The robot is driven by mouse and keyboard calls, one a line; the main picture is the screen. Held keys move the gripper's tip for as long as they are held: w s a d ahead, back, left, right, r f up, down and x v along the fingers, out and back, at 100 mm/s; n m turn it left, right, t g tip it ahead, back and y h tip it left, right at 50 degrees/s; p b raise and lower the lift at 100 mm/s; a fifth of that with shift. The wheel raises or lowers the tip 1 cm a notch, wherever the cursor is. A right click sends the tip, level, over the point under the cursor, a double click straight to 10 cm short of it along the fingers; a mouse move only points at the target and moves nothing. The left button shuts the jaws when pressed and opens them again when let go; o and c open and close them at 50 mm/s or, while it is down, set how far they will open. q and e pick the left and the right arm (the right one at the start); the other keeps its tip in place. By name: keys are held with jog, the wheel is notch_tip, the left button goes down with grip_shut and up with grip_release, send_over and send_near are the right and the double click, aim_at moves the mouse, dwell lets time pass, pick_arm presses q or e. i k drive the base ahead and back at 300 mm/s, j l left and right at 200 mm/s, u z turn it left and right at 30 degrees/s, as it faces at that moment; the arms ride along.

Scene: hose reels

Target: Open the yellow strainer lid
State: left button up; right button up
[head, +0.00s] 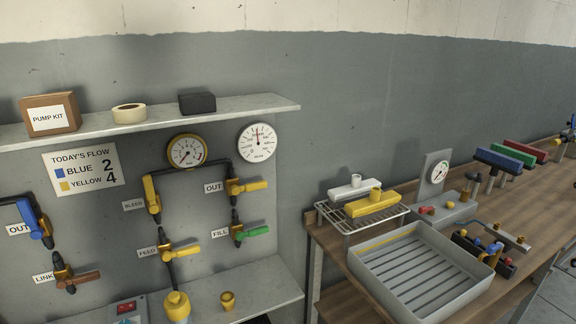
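A yellow capped fitting (177,304) stands below the FEED valve at the bottom of the pipe panel; it looks like the strainer with its yellow lid. The lid appears seated on top, and its lower part is cut off by the picture edge. A small yellow-brass cup-shaped piece (228,300) stands on the ledge to its right. A yellow bar-shaped piece with a knob (371,203) lies on the wire rack at the right; I cannot tell whether it is a lid. Neither of my grippers is in view.
The lower ledge (262,287) is mostly clear at right. A red-buttoned box (127,308) stands left of the yellow fitting. Yellow-handled FEED (188,252) and green-handled FILL (256,231) valves project above. A grey slatted tray (465,268) sits on the wooden bench.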

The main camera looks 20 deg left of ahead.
aim_at(176, 306)
jog(key=u, duration=1.6)
